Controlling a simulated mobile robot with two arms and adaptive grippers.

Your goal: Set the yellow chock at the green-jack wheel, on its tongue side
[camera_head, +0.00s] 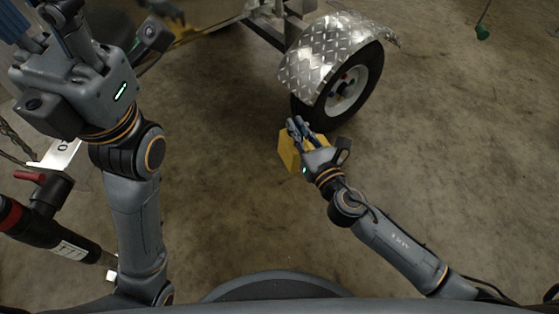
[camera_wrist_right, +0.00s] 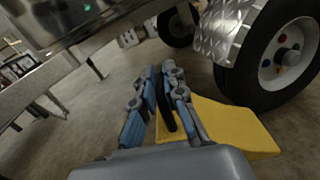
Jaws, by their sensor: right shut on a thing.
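The yellow chock (camera_head: 287,153) is at the near side of a trailer wheel (camera_head: 349,90) under a diamond-plate fender. My right gripper (camera_head: 296,127) is shut on the chock. In the right wrist view the chock (camera_wrist_right: 235,127) lies beyond and right of the fingers (camera_wrist_right: 165,75), close to the tyre (camera_wrist_right: 240,85). I cannot tell whether chock and tyre touch, or whether the chock rests on the floor. My left gripper (camera_head: 62,18) is raised at the upper left; its fingers are partly cut off.
A black and red cylinder (camera_head: 65,240) and a red-handled part (camera_head: 30,178) are at the lower left. Another wheel (camera_wrist_right: 178,27) stands farther back. The concrete floor right of the wheel is clear.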

